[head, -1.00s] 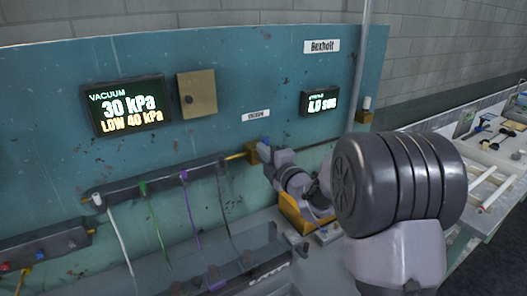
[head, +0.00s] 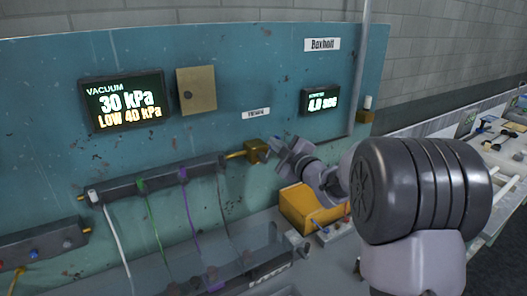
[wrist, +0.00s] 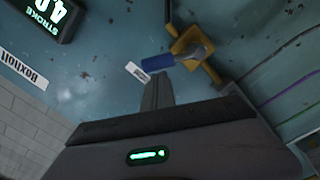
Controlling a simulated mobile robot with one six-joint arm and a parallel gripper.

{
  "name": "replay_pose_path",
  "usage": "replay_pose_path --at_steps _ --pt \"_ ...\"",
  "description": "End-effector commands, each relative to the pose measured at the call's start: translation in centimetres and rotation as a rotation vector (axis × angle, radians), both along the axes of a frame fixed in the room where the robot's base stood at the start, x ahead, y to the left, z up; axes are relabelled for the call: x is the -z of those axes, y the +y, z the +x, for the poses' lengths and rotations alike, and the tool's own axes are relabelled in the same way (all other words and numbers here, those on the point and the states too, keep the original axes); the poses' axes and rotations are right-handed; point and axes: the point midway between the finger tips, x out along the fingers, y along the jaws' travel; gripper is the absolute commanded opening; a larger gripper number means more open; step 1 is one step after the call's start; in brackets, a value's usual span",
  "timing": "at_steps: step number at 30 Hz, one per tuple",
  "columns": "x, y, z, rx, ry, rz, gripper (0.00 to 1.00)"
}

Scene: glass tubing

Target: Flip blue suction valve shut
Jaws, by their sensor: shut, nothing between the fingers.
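The suction valve has a brass body (head: 257,150) on the teal panel, at the right end of the dark manifold's pipe. In the wrist view its brass body (wrist: 188,42) shows at upper centre, with the blue handle (wrist: 158,63) sticking out to the left. I cannot make out the blue handle in the head view. My gripper (head: 276,148) is just right of the valve. In the wrist view its shut, empty fingers (wrist: 157,80) point at the blue handle, with the tips just below it. I cannot tell whether they touch it.
The vacuum display (head: 124,101) reads 30 kPa, LOW 40 kPa. A smaller display (head: 320,101) is at right. The manifold (head: 150,180) carries white, green, purple and dark lines. A yellow block (head: 303,207) stands below my wrist. A lab bench is at far right.

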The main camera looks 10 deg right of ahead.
Motion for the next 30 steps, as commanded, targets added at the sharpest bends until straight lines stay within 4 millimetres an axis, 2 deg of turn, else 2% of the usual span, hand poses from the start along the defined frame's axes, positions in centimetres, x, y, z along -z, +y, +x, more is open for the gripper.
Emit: replay_pose_path --at_steps 15,30 --pt "1.4 -2.9 0.9 0.001 0.151 0.464 0.0" --pt "3.6 -4.5 1.5 -0.001 0.273 0.841 0.0"
